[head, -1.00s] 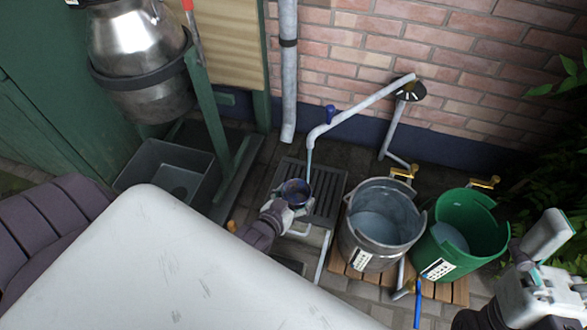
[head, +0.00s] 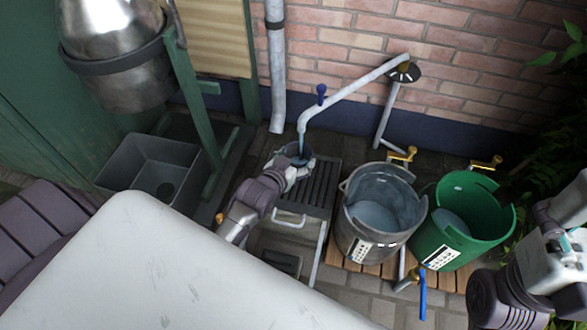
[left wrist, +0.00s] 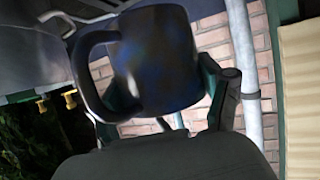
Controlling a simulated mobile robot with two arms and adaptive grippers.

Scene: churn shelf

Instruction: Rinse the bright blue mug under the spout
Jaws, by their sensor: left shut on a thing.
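My left gripper (head: 294,173) is shut on a mug (head: 295,153) just below the mouth of the spout (head: 352,93). A thin bluish stream runs from the spout's end down to the mug's mouth. In the left wrist view the mug (left wrist: 155,62) looks dark, mottled blue, with its handle on the left. The mug's inside is too small to make out in the head view. My right gripper (head: 572,243) is at the right edge, partly cut off, and its fingers are unclear.
A slatted grey drain stand (head: 316,190) is below the spout. A grey metal bucket (head: 352,230) and a green bucket (head: 478,250) stand on wooden slats to the right. A grey basin (head: 130,175) is at left, below a metal churn (head: 110,50). A brick wall (head: 450,70) closes the back.

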